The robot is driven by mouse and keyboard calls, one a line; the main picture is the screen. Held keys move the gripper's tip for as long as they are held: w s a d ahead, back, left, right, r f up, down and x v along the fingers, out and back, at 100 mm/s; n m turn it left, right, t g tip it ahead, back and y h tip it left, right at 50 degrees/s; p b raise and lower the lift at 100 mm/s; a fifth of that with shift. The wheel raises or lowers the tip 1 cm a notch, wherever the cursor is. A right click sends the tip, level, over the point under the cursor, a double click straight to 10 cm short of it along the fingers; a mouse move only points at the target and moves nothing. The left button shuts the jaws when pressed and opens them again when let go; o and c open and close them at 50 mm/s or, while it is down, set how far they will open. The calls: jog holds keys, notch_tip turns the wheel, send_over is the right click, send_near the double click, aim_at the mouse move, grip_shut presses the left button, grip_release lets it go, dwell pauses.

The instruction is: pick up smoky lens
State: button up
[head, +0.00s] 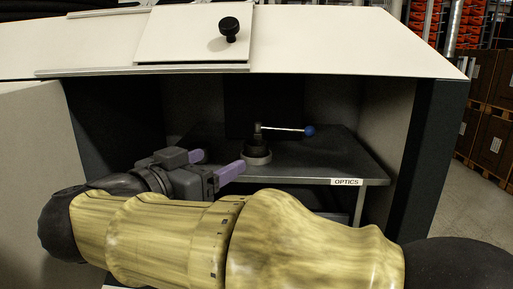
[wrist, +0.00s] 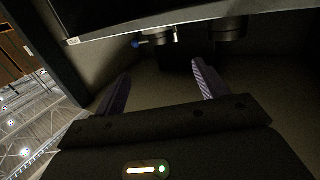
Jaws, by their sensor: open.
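A dark round piece with a wide grey rim (head: 257,157) stands on the shelf; it may be the smoky lens, but no clear glass shows. Right behind it in the head view is a small post with a silver lever ending in a blue ball (head: 308,131). In the wrist view, which looks upside down, the blue ball (wrist: 135,44) and a dark cylinder (wrist: 228,32) show on the shelf near the top. My gripper (head: 220,162) is open and empty, its purple fingers just left of the round piece, with a finger close to its rim. Contact cannot be told.
The dark shelf (head: 340,166) carries an "OPTICS" label (head: 346,182) on its front edge. The cabinet's side walls (head: 388,125) and sloped top (head: 330,40) enclose it. A black knob (head: 229,27) sits on the top panel. The shelf's right part is clear.

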aim_at(249, 146)
jog(key=p+x, duration=0.3)
jog(key=x, duration=0.6)
jog(key=shift+a+r, duration=0.15)
jog(key=shift+w+d, duration=0.25)
jog(key=shift+w, duration=0.1)
jog(key=p+x, duration=0.1)
jog(key=x, duration=0.1)
jog(key=p+x, duration=0.2)
jog(key=shift+w+d+f, duration=0.1)
jog(key=shift+w+f, duration=0.1)
jog(key=shift+w, duration=0.2)
jog(key=shift+w+d+f, duration=0.1)
jog(key=shift+w+f, duration=0.05)
jog(key=shift+w, duration=0.05)
